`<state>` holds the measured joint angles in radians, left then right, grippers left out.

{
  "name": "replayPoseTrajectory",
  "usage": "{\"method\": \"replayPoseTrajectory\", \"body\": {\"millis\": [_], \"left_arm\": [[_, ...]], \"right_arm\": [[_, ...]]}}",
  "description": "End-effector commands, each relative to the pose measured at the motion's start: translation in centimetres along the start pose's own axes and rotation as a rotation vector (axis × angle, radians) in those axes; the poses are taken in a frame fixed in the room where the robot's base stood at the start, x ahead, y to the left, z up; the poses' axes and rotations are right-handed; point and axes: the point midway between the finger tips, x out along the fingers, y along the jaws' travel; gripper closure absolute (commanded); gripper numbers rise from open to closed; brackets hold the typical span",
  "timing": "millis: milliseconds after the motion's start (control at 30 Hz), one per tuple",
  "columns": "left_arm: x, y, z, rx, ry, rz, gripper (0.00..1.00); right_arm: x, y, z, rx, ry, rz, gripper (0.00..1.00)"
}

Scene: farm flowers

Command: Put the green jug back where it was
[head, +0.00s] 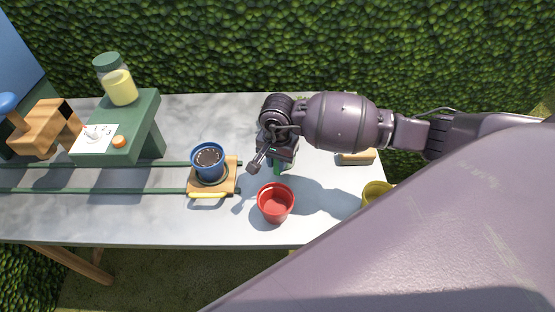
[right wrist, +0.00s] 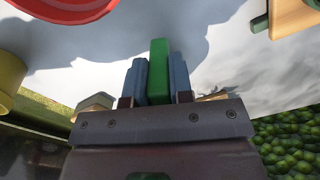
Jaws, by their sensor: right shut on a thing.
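My right gripper (head: 277,160) points down over the right part of the grey table. It is shut on a narrow green piece, the part that shows of the green jug (right wrist: 158,72), between its two blue-grey fingers in the right wrist view. In the head view only a bit of the green jug (head: 278,169) shows under the gripper, behind the red pot (head: 276,204). The rest of the jug is hidden, and I cannot tell whether it touches the table. My left gripper is not in view.
A blue pot with soil (head: 208,162) stands on a wooden carriage (head: 228,186) on green rails, left of the gripper. A yellow pot (head: 376,194) and a wooden block (head: 356,158) are to the right. A green stand (head: 145,122) with a jar is at left. A hedge rises behind.

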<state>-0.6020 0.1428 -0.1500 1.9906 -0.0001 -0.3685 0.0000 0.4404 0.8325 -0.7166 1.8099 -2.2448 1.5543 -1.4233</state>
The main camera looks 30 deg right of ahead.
Motion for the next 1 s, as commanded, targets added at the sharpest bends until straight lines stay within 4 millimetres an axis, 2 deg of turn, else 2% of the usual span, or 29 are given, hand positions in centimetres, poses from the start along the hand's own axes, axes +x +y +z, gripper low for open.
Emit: {"method": "replayPoseTrajectory", "body": {"millis": [67, 100, 267, 667, 767, 1000], "left_arm": [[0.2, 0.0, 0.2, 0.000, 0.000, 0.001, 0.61], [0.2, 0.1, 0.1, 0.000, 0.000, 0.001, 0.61], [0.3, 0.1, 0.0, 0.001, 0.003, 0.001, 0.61], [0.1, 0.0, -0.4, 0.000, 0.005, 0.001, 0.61], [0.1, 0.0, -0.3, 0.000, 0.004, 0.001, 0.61], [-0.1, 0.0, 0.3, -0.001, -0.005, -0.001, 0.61]], "right_arm": [[0.3, 0.0, 0.0, 0.000, 0.000, 0.000, 1.00], [0.3, 0.0, 0.0, 0.000, 0.000, 0.000, 0.76], [0.2, 0.0, 0.0, 0.000, 0.000, 0.000, 0.54], [-0.5, 0.0, 0.0, 0.000, 0.001, -0.001, 0.54], [-1.8, 0.0, -0.1, 0.000, 0.003, -0.002, 0.54], [-6.5, 0.0, -0.1, -0.001, 0.004, -0.002, 0.54]]}}
